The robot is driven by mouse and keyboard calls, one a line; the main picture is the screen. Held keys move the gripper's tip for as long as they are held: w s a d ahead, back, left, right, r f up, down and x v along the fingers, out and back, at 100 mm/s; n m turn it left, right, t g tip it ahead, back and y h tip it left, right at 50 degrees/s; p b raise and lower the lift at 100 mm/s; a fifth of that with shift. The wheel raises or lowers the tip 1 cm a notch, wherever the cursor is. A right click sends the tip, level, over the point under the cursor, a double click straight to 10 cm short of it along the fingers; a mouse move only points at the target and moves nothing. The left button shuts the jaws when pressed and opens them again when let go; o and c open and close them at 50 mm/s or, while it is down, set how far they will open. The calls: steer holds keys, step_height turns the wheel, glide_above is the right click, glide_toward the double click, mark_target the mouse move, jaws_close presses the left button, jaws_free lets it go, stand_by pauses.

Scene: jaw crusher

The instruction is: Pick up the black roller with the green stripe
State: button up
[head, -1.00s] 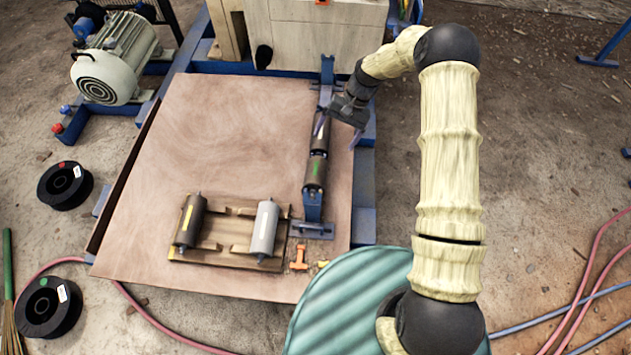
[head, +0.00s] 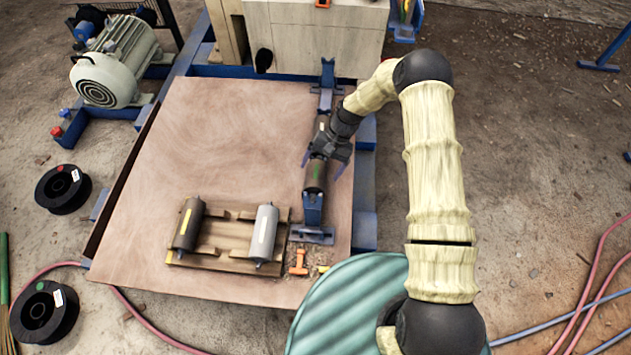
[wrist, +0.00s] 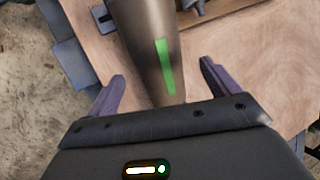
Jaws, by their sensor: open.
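In the wrist view my gripper (wrist: 162,88) has a gap on both sides of the roller, and nothing is held. The roller's far end is hidden under my gripper in the head view.
A wooden pallet (head: 215,262) holds a yellow-striped roller (head: 187,228) and a grey roller (head: 263,234). Orange (head: 299,262) and yellow pieces lie near the frame's blue foot (head: 312,233). A teal ribbed drum (head: 345,310) stands in front. The board's (head: 220,140) upper middle is clear.

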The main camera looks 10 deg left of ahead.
steer(key=shift+s+a+f, duration=0.15)
steer(key=shift+f, duration=0.2)
steer(key=b+x, duration=0.1)
steer(key=x, duration=0.4)
steer(key=shift+f, duration=0.15)
steer(key=shift+c, duration=0.2)
steer(key=c, duration=1.7)
